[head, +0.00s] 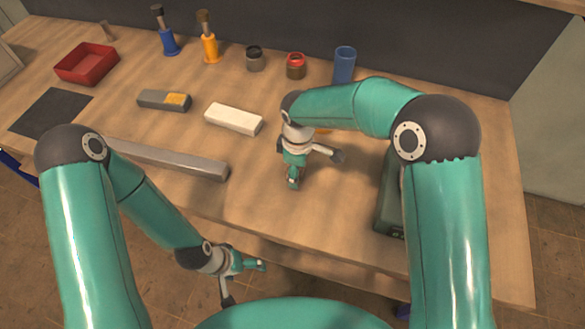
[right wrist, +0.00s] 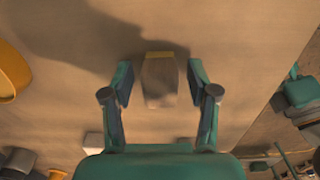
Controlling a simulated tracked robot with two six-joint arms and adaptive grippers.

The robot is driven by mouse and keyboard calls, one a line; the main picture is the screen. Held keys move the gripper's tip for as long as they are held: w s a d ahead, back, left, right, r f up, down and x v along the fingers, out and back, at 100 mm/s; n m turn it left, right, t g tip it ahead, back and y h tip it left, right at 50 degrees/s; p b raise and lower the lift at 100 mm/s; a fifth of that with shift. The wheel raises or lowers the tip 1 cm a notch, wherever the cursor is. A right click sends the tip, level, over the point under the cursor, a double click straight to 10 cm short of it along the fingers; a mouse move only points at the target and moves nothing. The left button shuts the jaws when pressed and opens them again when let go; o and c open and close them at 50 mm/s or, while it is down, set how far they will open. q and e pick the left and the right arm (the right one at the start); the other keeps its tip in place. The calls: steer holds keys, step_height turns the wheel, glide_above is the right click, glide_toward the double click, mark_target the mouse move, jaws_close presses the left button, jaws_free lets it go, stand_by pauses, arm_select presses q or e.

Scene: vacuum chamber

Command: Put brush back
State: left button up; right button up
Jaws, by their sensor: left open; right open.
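An upright brush-like tool with a dark top stands in an orange holder (head: 209,47) at the back of the bench. A similar one stands in a blue holder (head: 168,42) to its left. My right gripper (head: 315,170) is open over the bench, pointing down. In the right wrist view, a small grey-brown block with a yellow edge (right wrist: 160,82) shows between its open fingers (right wrist: 160,100), not gripped. I cannot tell whether it is a brush. My left gripper (head: 246,278) is open and empty in front of the bench's near edge.
On the bench are a red tray (head: 87,64), a grey-yellow block (head: 163,100), a white block (head: 233,119), a long grey bar (head: 170,160), two small jars (head: 296,65) and a blue cup (head: 344,66). A dark green box (head: 388,205) is partly hidden by my right arm.

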steer(key=shift+r, duration=0.15)
step_height(320, 180, up, 12)
steer(key=shift+b, duration=0.35)
stand_by(0.3)
